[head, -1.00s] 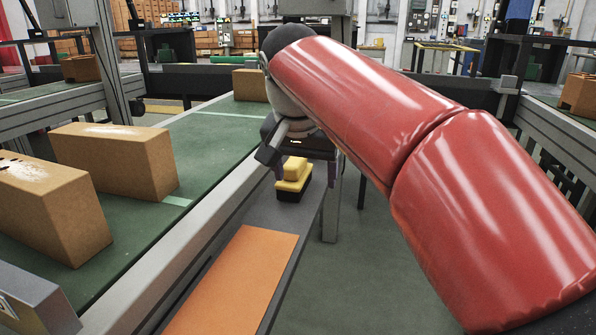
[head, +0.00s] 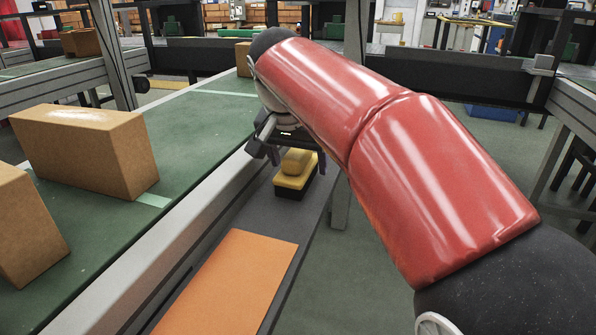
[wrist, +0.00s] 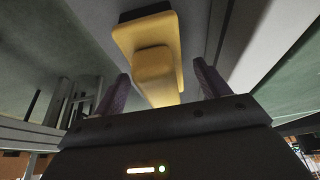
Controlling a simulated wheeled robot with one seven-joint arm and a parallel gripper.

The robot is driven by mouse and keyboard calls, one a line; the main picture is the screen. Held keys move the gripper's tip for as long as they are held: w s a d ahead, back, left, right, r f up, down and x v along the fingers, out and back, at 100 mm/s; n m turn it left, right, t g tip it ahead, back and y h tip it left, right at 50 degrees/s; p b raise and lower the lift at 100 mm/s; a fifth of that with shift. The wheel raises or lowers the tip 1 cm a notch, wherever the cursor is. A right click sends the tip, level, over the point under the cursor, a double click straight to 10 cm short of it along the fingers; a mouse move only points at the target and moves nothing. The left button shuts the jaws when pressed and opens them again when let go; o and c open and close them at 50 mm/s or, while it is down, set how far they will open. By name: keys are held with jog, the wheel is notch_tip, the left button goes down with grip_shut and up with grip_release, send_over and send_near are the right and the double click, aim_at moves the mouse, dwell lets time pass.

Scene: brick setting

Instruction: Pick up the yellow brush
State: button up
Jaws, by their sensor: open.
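The yellow brush (head: 294,174) has a yellow body with a raised yellow grip and a dark base. It rests on the grey ledge (head: 262,205) beside the conveyor. My gripper (head: 290,155) is just above and behind it in the head view, partly hidden by my arm. In the wrist view the brush (wrist: 150,60) lies ahead of my gripper (wrist: 160,85), with its raised grip in line with the gap between the two purple fingers. The fingers are apart and hold nothing. I cannot tell whether they touch the brush.
An orange sheet (head: 232,283) lies on the ledge in front of the brush. The conveyor's grey rail (head: 190,205) runs along the ledge. Open floor (head: 350,270) lies to the right.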

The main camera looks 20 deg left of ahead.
jog(key=shift+x, duration=1)
jog(key=shift+r, duration=0.1)
jog(key=shift+c, duration=0.2)
jog(key=c, duration=1.2)
jog(key=shift+r, duration=0.15)
